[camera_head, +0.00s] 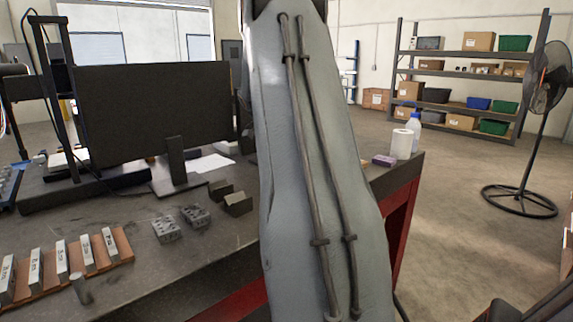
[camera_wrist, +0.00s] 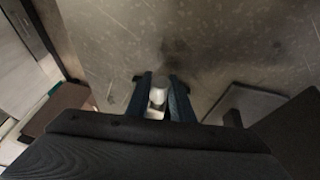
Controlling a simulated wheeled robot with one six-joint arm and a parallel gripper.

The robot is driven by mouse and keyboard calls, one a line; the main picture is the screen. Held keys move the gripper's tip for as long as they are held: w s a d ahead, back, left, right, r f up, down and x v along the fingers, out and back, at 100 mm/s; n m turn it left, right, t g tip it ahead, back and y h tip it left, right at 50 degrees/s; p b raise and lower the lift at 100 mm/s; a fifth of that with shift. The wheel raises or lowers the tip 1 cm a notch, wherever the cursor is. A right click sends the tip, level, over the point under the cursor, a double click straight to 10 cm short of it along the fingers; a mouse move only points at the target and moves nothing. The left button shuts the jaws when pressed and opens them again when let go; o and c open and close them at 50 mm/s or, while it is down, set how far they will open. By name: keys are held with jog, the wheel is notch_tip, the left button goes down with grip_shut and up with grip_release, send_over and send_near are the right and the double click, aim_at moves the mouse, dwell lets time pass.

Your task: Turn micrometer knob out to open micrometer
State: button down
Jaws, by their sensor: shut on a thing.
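In the wrist view, my gripper (camera_wrist: 160,84) has its two blue fingers closed on a small pale, rounded piece, which looks like the micrometer knob (camera_wrist: 158,96). The knob sits between the fingers, with a finger on each side. The rest of the micrometer cannot be made out; my gripper's dark body covers the lower part of this view. In the head view my grey arm link fills the middle, and neither my gripper nor the micrometer shows there.
The dark workbench (camera_head: 225,235) carries a monitor (camera_head: 155,110), labelled metal blocks (camera_head: 62,258) on a wooden strip, two drilled blocks (camera_head: 166,229) and a white roll (camera_head: 401,144). A fan (camera_head: 535,130) and shelving (camera_head: 465,80) stand at right. Dark plates border the wrist view.

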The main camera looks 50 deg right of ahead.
jog(key=shift+d+r+n+g+p, duration=0.1)
jog(key=shift+n+g+p, duration=0.15)
jog(key=shift+g, duration=0.75)
jog(key=shift+d+r+n+g+p, duration=0.15)
jog(key=shift+g+p, duration=0.1)
jog(key=shift+g, duration=0.75)
jog(key=shift+f, duration=0.1)
jog(key=c, duration=1.6)
grip_release()
jog(key=shift+o, duration=0.2)
jog(key=shift+a, duration=0.1)
jog(key=b+v, duration=0.1)
jog(key=v, duration=0.6)
jog(key=shift+w+r+b, duration=0.2)
jog(key=shift+w+b, duration=0.15)
jog(key=shift+a, duration=0.1)
